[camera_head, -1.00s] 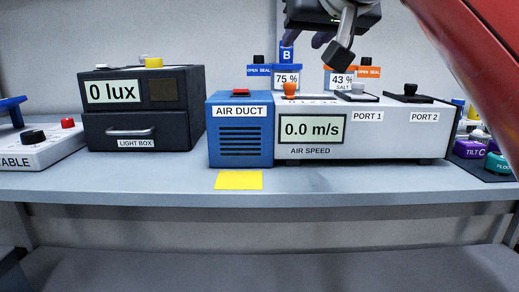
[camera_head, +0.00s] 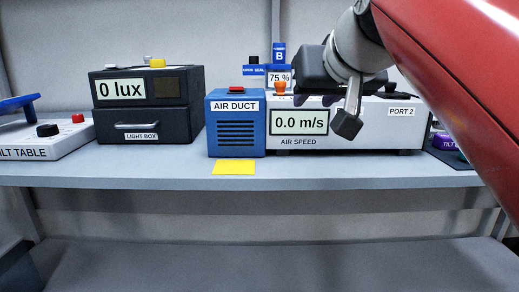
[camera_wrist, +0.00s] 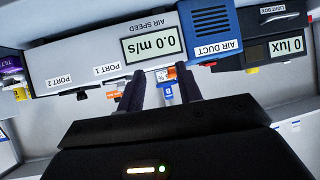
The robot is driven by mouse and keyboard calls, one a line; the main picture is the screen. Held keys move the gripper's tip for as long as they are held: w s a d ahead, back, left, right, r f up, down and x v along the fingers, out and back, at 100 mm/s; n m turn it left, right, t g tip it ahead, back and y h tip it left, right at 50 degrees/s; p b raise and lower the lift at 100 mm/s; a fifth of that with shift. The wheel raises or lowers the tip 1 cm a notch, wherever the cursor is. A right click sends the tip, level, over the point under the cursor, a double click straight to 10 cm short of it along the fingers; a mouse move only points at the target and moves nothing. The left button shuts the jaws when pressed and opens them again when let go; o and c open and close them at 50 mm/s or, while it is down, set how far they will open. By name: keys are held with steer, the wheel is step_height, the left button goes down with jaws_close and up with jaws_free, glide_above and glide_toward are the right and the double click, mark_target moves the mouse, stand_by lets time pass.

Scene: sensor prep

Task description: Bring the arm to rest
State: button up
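My gripper (camera_wrist: 157,82) shows in the wrist view with its two dark fingers apart and nothing between them. In the head view my gripper (camera_head: 305,100) hangs in front of the white air speed unit (camera_head: 360,135), with dark fingers near its top edge. My wrist and arm come in from the upper right and hide PORT 1 and part of the unit's top. I cannot tell from the head view whether the fingers touch the unit. In the wrist view the unit (camera_wrist: 85,60) appears upside down beyond the fingers.
The blue air duct (camera_head: 236,140), black light box (camera_head: 148,125) and tilt table (camera_head: 45,140) stand left on the grey shelf (camera_head: 180,172). A yellow note (camera_head: 233,167) lies at the front. A blue-capped 75 % container (camera_head: 279,76) stands behind. Open space lies before the shelf.

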steer(key=s+d+f+g, duration=0.2)
steer(key=s+f, duration=0.3)
steer(key=f, duration=0.6)
steer(key=s+d+f+m+g+h, duration=0.1)
steer(key=s+f, duration=0.4)
steer(key=f, duration=0.7)
steer(key=s+d+f+g+h+p, duration=0.1)
steer(key=s+f, duration=0.4)
steer(key=f, duration=0.6)
steer(key=shift+s+d+f+m+g, duration=0.25)
steer(key=shift+d+f+m+g, duration=0.1)
steer(key=shift+d+g, duration=0.7)
steer(key=shift+d, duration=0.25)
